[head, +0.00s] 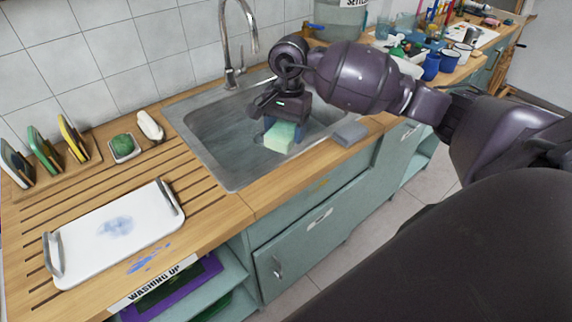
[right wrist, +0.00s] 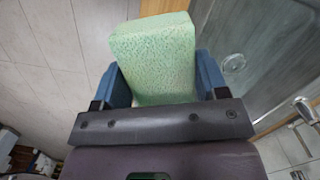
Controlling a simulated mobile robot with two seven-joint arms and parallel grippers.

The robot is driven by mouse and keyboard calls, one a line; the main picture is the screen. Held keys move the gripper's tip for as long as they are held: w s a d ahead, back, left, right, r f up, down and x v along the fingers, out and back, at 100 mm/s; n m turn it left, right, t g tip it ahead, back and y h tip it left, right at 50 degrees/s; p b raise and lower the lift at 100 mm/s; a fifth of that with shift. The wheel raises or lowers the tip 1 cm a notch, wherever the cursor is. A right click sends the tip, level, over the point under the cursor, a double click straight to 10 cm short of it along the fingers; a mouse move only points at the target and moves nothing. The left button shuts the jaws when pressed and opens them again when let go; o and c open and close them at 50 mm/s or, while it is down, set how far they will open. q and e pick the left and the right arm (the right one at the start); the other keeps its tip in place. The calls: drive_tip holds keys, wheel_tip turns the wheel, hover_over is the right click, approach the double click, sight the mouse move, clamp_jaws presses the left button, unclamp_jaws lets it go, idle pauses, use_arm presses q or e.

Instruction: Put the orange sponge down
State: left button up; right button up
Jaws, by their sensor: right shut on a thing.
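My right gripper (head: 284,127) is shut on a pale green sponge block (head: 279,138). In the head view they show against the sink basin (head: 222,140); I cannot tell the height above its bottom. In the right wrist view the green sponge (right wrist: 155,58) sits between the blue fingers of the right gripper (right wrist: 164,82). I see no sponge that is clearly orange. My left gripper is not in view.
A grey block (head: 350,133) lies on the sink's front edge. A white tray (head: 85,250) with grey handles lies on the grooved wooden counter. A rack of upright sponges (head: 45,152) and a green scrubber (head: 123,146) stand behind. The tap (head: 228,50) rises at the back.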

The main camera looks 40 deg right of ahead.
sight(284, 178)
wheel_tip(284, 178, down, 12)
drive_tip(key=shift+r, duration=0.1)
idle(0.5)
drive_tip(key=shift+f, duration=0.35)
drive_tip(key=shift+f+b, duration=0.15)
drive_tip(key=shift+b, duration=0.15)
drive_tip(key=o, duration=0.8)
